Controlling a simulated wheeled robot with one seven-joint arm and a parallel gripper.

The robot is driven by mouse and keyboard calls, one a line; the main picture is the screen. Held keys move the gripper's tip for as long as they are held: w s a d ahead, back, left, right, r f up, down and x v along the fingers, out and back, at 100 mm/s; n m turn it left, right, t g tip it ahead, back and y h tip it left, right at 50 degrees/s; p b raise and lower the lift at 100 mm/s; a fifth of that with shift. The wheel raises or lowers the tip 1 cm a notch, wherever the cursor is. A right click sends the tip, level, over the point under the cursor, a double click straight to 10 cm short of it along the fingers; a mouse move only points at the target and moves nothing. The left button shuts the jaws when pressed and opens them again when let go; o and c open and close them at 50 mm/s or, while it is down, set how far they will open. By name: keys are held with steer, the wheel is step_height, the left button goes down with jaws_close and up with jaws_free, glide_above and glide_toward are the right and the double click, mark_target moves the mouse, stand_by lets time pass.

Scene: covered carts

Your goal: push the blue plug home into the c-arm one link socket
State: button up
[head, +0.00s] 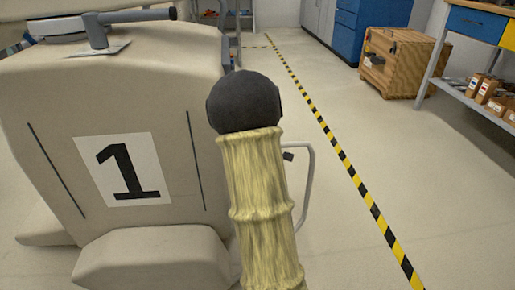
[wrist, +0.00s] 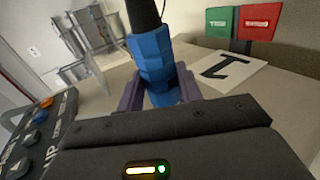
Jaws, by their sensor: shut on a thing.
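The blue plug (wrist: 155,65) stands between the purple fingers of my gripper (wrist: 160,92) in the wrist view. The gripper is shut on it. A dark cable runs from the plug's far end to the top of the picture. The covered c-arm cart (head: 60,100) bears a white sign with a black 1 (head: 122,170); the sign also shows sideways in the wrist view (wrist: 228,72). I cannot make out the link socket in either view. In the head view my sleeved arm and its dark joint stand before the cart's right edge, and my gripper is hidden.
A green label (wrist: 218,22) and a red label (wrist: 258,22) stand beyond the sign. A panel with coloured buttons (wrist: 38,125) is at left in the wrist view. A metal handle (head: 310,185) is right of my arm. Floor is clear around the striped line (head: 345,160).

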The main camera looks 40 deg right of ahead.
steer(key=shift+w+a, duration=0.2)
steer(key=shift+a, duration=0.15)
steer(key=shift+w+a, duration=0.1)
steer(key=shift+a, duration=0.05)
